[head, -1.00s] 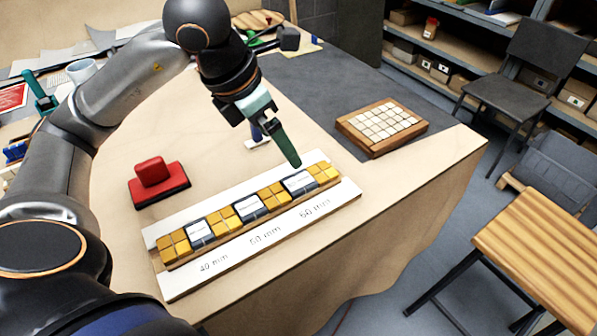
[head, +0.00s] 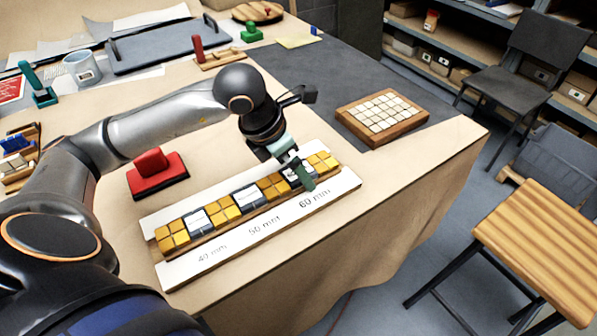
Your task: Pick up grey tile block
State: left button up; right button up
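A wooden strip (head: 165,259) on a white board holds yellow tiles in groups. Between them sit three grey-and-white blocks: a left one (head: 197,222), a middle one (head: 247,199), and a right one (head: 289,177) above the 60 mm mark. My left gripper (head: 303,178) is down at the right block, with a green finger in front of its near side. The gripper hides much of this block. I cannot tell whether the fingers are closed on it. My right gripper is not in view.
A red stamp-like block on a dark base (head: 157,175) stands left behind the strip. A wooden tray of pale tiles (head: 382,117) lies at the back right. A grey tray (head: 165,45) and mug (head: 82,69) are further back. The table's front edge is close to the board.

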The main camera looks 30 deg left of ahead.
pick_arm(q)
jog(key=c, duration=1.5)
jog(key=shift+r, duration=0.15)
jog(key=shift+c, duration=0.2)
